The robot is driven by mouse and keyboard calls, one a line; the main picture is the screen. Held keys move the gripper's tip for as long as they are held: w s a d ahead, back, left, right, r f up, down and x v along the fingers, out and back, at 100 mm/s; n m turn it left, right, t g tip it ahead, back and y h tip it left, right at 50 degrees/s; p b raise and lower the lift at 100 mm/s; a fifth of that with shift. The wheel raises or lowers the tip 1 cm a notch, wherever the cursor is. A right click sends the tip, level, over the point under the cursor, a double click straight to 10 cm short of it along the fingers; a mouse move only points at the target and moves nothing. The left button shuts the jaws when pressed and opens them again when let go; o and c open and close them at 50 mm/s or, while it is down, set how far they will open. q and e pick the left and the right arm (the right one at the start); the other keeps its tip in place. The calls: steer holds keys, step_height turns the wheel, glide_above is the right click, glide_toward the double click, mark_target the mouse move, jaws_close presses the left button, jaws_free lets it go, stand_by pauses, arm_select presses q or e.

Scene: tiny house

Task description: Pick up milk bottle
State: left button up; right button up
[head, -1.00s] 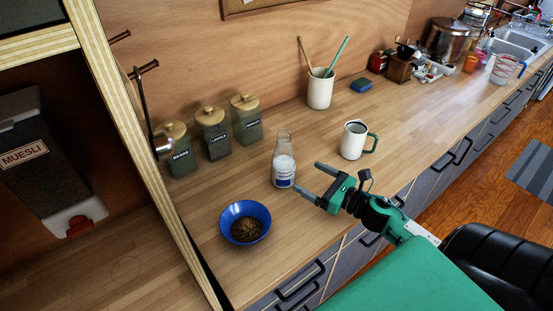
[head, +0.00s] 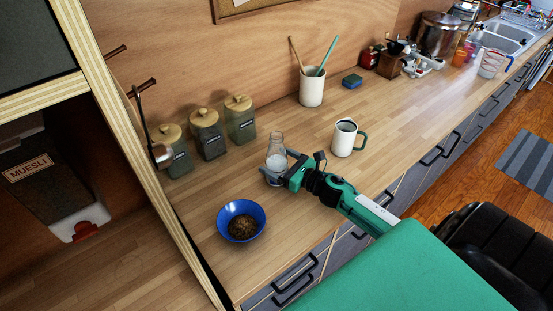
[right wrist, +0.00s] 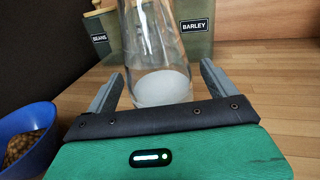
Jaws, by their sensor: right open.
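The milk bottle (head: 277,151) is clear glass with white milk in its lower part. It stands upright on the wooden counter (head: 300,225). My right gripper (head: 276,166) is at the bottle, with its fingers open on either side of the lower body. In the right wrist view the bottle (right wrist: 158,55) stands between the two spread finger tips, and its base is hidden behind the gripper body. I cannot tell whether a finger touches the glass. My left gripper is not in view.
A blue bowl (head: 241,221) of brown grains stands close in front of the bottle. A white mug (head: 344,138) with a green handle stands to the right. Several lidded jars (head: 207,135) line the wall behind. A utensil pot (head: 311,88) stands further back.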

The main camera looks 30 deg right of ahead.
steer(key=shift+x, duration=1.15)
steer(key=shift+c, duration=0.2)
steer(key=c, duration=1.4)
steer(key=shift+c, duration=0.6)
steer(key=shift+r, duration=0.3)
